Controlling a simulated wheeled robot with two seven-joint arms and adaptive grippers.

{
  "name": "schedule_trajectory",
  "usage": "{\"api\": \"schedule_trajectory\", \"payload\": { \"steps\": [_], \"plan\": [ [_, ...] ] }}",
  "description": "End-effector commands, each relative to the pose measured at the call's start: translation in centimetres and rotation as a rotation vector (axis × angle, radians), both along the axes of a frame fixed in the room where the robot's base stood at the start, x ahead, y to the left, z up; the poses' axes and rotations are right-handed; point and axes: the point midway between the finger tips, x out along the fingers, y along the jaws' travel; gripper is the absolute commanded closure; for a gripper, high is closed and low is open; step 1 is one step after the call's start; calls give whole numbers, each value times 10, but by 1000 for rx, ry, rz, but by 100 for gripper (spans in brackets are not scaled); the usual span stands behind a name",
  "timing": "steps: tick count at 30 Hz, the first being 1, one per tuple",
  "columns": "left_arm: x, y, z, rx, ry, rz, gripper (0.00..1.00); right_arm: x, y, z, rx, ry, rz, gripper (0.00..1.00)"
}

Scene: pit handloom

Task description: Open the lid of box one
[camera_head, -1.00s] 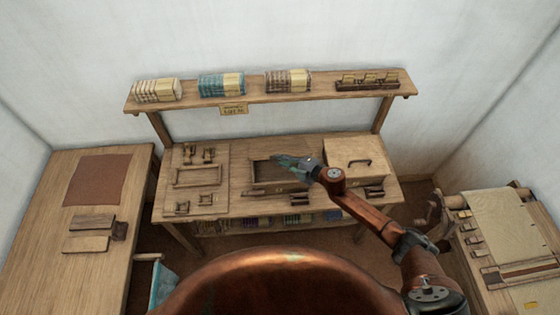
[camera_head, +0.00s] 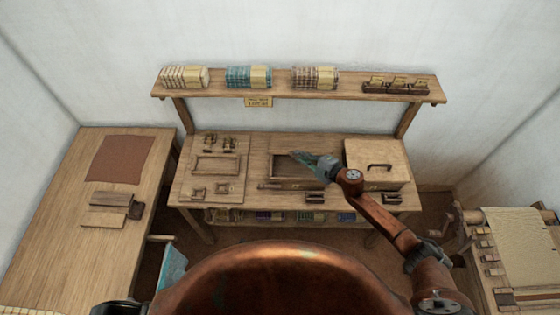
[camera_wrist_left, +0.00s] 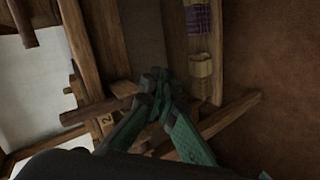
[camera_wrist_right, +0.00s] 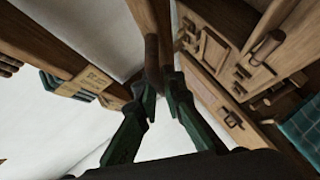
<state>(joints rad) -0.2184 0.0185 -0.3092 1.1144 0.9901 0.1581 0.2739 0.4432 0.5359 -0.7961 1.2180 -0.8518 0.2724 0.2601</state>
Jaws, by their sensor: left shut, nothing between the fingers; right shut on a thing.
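A box with a pale closed lid (camera_head: 360,155) and a dark handle (camera_head: 379,167) stands at the right of the bench. Left of it is an open box (camera_head: 279,168) with a dark inside. Which is box one I cannot tell in the head view; a "2" label (camera_wrist_left: 107,118) shows in the left wrist view. My right gripper (camera_head: 298,157) is over the open box. In the right wrist view my right gripper (camera_wrist_right: 160,82) is shut on a brown wooden bar (camera_wrist_right: 152,52). My left gripper (camera_wrist_left: 157,82) is shut and empty, low by the bench.
A shelf (camera_head: 345,90) with yarn bundles runs above the bench (camera_head: 255,160). A wooden tray (camera_head: 213,163) lies at the bench's left. A side table (camera_head: 65,215) stands left and a loom (camera_head: 515,240) right. Below the bench is a lower shelf with yarn.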

Motion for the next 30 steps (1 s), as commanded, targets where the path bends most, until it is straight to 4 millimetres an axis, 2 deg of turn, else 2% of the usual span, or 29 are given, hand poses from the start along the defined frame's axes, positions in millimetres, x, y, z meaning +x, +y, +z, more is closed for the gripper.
{"api": "schedule_trajectory", "payload": {
  "steps": [1,6,12,16,21,25,30],
  "plan": [
    [24,-10,24,-89,-53,73,100,0,0,0,-1,-1,0,100],
    [83,-37,98,-434,-183,327,100,0,0,0,-1,-1,0,100],
    [127,-72,180,-874,-254,585,100,0,0,0,-1,0,1,100],
    [144,-100,228,-1165,-242,731,100,0,0,0,-1,0,1,100],
    [152,-138,280,-1484,-163,869,100,0,0,0,-1,0,1,100],
    [152,-160,306,-1637,-94,929,100,0,0,0,-1,0,1,100],
    [152,-174,320,-1725,-44,963,100,0,0,0,-2,0,0,100]
  ]
}}
